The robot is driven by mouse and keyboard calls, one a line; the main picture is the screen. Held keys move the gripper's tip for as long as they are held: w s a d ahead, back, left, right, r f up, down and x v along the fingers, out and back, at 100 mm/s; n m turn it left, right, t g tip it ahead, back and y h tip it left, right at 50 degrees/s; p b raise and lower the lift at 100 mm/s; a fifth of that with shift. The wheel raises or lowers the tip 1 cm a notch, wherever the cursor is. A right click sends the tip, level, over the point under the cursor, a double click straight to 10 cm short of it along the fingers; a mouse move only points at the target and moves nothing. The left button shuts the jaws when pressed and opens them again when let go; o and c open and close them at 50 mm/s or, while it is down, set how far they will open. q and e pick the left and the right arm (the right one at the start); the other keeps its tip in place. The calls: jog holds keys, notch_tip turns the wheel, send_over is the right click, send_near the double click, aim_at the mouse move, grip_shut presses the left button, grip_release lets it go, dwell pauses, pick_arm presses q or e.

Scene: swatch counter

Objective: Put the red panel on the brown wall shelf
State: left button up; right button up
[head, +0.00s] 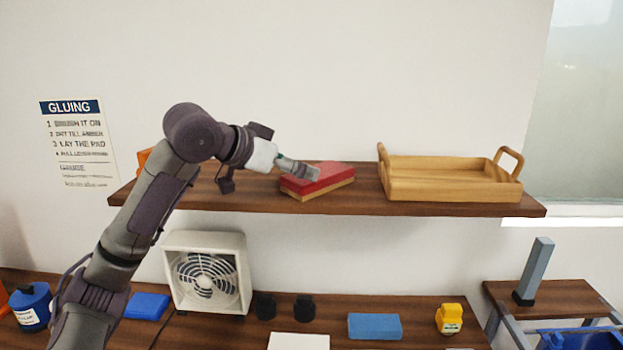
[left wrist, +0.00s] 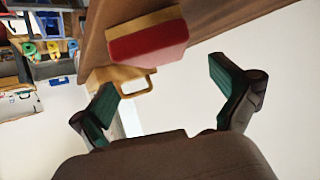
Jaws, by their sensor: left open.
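The red panel (head: 330,181) is a flat red block with a tan lower layer. It lies on the brown wall shelf (head: 240,200), left of the wooden tray. My left gripper (head: 302,171) comes in from the left, and its fingers overlap the panel's left end in the head view. In the left wrist view the gripper (left wrist: 163,76) is open, with nothing between its green-padded fingers. The panel (left wrist: 148,42) lies beyond the fingertips there, on the shelf (left wrist: 215,18), apart from them. My right gripper is not in view.
A wooden tray (head: 450,181) with two handles fills the shelf's right part. An orange thing (head: 143,158) shows behind my arm at the left end. Below, the counter holds a fan (head: 207,272), a blue block (head: 374,326) and a yellow item (head: 450,318). The wall above the shelf is clear.

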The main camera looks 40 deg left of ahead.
pick_arm(q)
jog(key=v, duration=0.5)
jog(key=shift+b, duration=0.4)
